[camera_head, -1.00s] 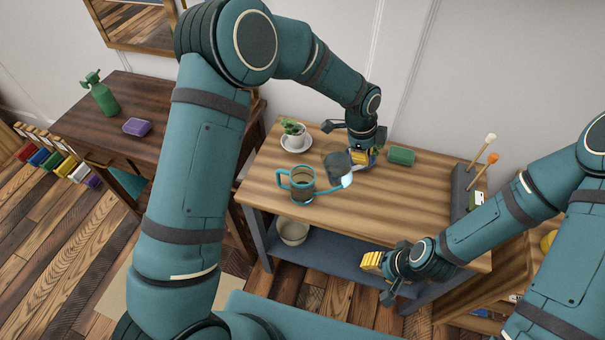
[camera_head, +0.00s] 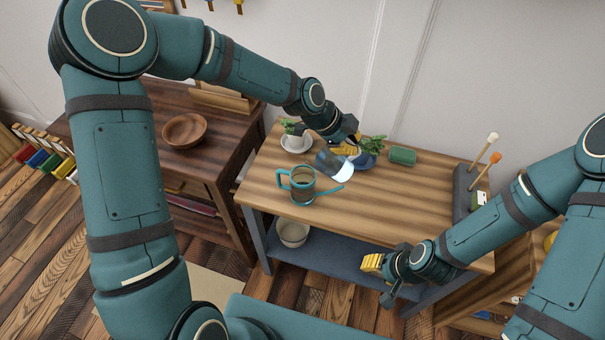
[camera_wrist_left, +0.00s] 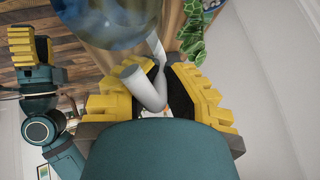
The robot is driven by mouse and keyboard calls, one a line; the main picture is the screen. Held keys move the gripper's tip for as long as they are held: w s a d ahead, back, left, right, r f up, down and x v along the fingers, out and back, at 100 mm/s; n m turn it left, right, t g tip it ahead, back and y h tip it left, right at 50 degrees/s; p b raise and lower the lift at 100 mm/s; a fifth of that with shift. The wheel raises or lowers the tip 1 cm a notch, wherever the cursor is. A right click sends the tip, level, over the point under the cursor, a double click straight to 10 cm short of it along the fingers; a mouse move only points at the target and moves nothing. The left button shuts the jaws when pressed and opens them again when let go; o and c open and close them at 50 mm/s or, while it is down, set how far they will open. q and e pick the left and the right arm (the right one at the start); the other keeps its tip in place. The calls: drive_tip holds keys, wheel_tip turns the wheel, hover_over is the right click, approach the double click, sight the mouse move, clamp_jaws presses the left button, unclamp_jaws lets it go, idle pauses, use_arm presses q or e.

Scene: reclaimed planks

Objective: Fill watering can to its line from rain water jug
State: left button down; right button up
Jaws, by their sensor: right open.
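The teal watering can (camera_head: 303,187) stands upright on the wooden table, its handle on the left and its spout pointing right. I cannot make out its line or water level. My left gripper (camera_head: 347,148) is shut on the grey handle of the see-through rain water jug (camera_head: 333,164), which is tilted just behind and right of the can, above the spout. In the left wrist view the bluish jug (camera_wrist_left: 112,22) and its handle (camera_wrist_left: 146,88) show between the yellow fingers. My right gripper (camera_head: 380,279) is open and empty before the table's front edge.
On the table (camera_head: 400,205) are a potted plant in a white cup (camera_head: 297,141), a plant in a blue dish (camera_head: 366,160), a green block (camera_head: 403,156) and a grey rack (camera_head: 464,188). A wooden bowl (camera_head: 185,130) sits on the left cabinet. The front right tabletop is clear.

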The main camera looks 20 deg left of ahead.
use_arm(q)
drive_tip(key=shift+a+r, duration=0.2)
drive_tip(key=shift+h, duration=0.3)
drive_tip(key=shift+r+t, duration=0.1)
drive_tip(key=shift+t, duration=0.2)
drive_tip(key=shift+s+a+r+h, duration=0.15)
drive_tip(key=shift+a+r+h, duration=0.05)
drive_tip(key=shift+r+h, duration=0.1)
idle(0.5)
idle(0.4)
drive_tip(key=shift+a+b, duration=0.1)
drive_tip(key=shift+b, duration=0.25)
